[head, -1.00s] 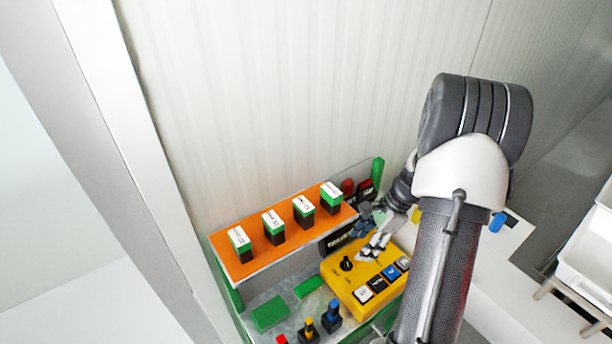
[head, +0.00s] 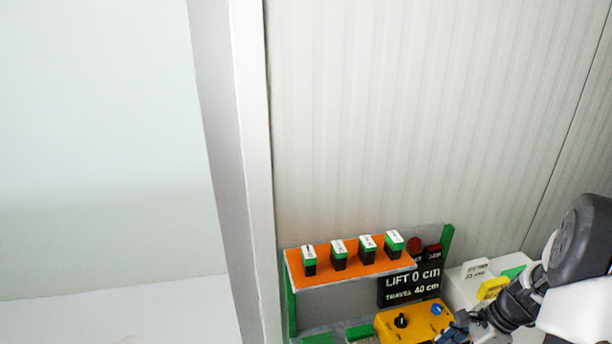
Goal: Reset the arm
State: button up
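My arm comes in from the right edge, its upper part a dark grey and white joint (head: 580,250). My gripper (head: 450,332) is small and dark at the bottom edge, over or beside the right part of the yellow control box (head: 388,327). Its fingers are partly cut off, and I cannot tell whether they are open or shut or touch the box. The box shows a black knob (head: 401,321) and a blue knob (head: 437,309); its lower part is out of view.
A yellow block (head: 492,288) lies on a white surface at right. A ribbed wall (head: 420,120) stands behind; a white post (head: 250,170) is at left.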

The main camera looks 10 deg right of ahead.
jog(key=a+r+n+h+b, duration=0.2)
jog(key=a+r+n+b, duration=0.2)
jog(key=a+r+n, duration=1)
jog(key=s+a+r+n+t+h+b, duration=0.1)
jog(key=s+a+n+b, duration=0.3)
jog(key=s+a+n, duration=0.4)
jog(key=s+a+t+h, duration=0.1)
jog(key=s+a, duration=0.3)
jog(key=shift+s+t, duration=0.2)
jog(key=shift+t, duration=0.2)
